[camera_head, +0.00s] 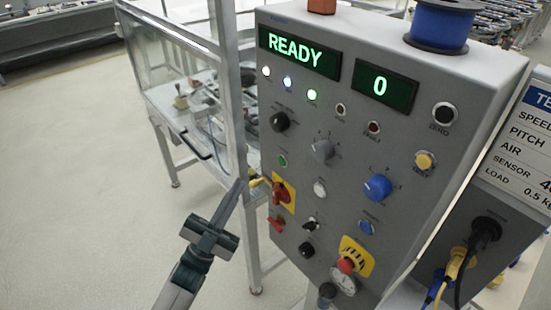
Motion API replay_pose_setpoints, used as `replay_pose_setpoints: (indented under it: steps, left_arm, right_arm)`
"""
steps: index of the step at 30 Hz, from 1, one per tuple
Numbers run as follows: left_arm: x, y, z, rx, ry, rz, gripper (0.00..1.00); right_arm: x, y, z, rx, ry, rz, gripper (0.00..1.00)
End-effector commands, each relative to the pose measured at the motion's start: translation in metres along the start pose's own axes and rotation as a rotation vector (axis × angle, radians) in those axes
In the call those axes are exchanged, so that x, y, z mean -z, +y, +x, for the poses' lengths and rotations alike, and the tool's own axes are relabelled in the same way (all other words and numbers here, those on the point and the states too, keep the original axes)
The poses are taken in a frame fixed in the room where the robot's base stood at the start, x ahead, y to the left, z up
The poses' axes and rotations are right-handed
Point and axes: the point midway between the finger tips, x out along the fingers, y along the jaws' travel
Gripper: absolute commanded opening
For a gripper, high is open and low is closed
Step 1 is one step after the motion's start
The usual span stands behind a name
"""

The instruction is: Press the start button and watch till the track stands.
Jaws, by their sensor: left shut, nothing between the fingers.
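The grey control panel (350,140) fills the middle right, with a lit green READY display (293,54) and a counter (380,84) showing 0. A small green button (282,160) sits near the panel's left edge; its label is too small to read. My left gripper (239,184) is shut and empty, pointing up, left of the panel and apart from the green button in the picture. Behind it stands a clear-walled frame (226,90) with small equipment inside; I cannot make out a ring track there. My right gripper is not in view.
Close to the green button are a red rotary switch (280,192) and a white button (319,188). A red mushroom button (346,265) sits lower. A blue spool (441,24) stands on the panel's top. Cables (457,266) plug in at right. Floor at left is clear.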

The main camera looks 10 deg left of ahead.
Motion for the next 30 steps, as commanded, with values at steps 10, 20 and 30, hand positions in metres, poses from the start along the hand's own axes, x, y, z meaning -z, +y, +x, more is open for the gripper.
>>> replay_pose_setpoints:
  steps: [10, 20, 30]
  left_arm:
    - [0.001, -0.001, 0.001, 0.0, 0.005, 0.002, 0.0]
    - [-0.005, 0.005, 0.008, 0.0, 0.004, 0.002, 0.0]
    - [-0.023, 0.023, 0.033, 0.001, 0.005, 0.001, 0.0]
  right_arm:
    - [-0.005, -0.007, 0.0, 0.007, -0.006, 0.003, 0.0]
    - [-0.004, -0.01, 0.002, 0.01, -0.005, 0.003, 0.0]
    - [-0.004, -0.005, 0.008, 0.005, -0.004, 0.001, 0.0]
